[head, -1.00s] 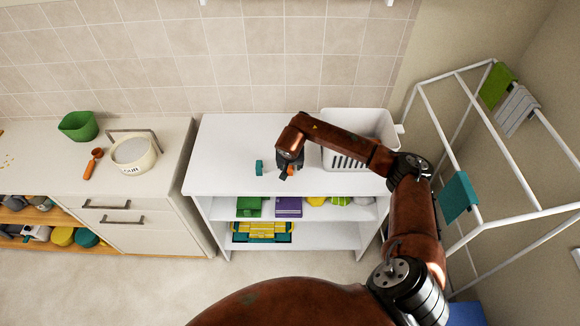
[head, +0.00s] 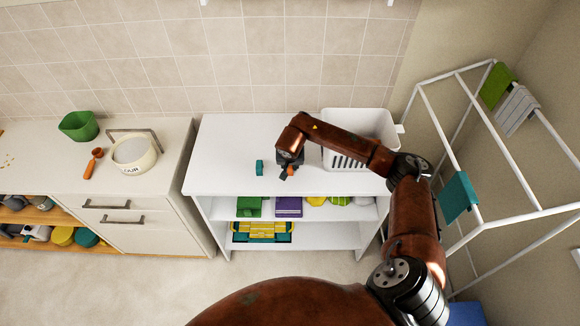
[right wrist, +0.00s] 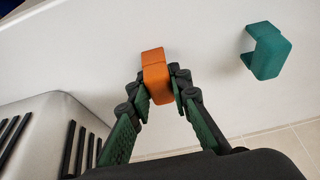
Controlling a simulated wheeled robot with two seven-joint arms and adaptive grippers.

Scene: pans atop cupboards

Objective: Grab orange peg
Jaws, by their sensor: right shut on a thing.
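The orange peg (right wrist: 155,76) is between the fingers of my right gripper (right wrist: 160,85) in the right wrist view. The fingers are shut on its near end, and its far end sticks out beyond them. In the head view my right gripper (head: 287,171) is low over the white cabinet top, and a small bit of the orange peg (head: 291,171) shows by its fingertips. I cannot tell whether the peg touches the top. My left gripper is not in view.
A teal peg (head: 259,167) stands on the white cabinet top (head: 225,165), left of my right gripper. A white basket (head: 345,160) is to the right, under my arm. A white drying rack (head: 500,150) stands at far right. The cabinet top's left part is clear.

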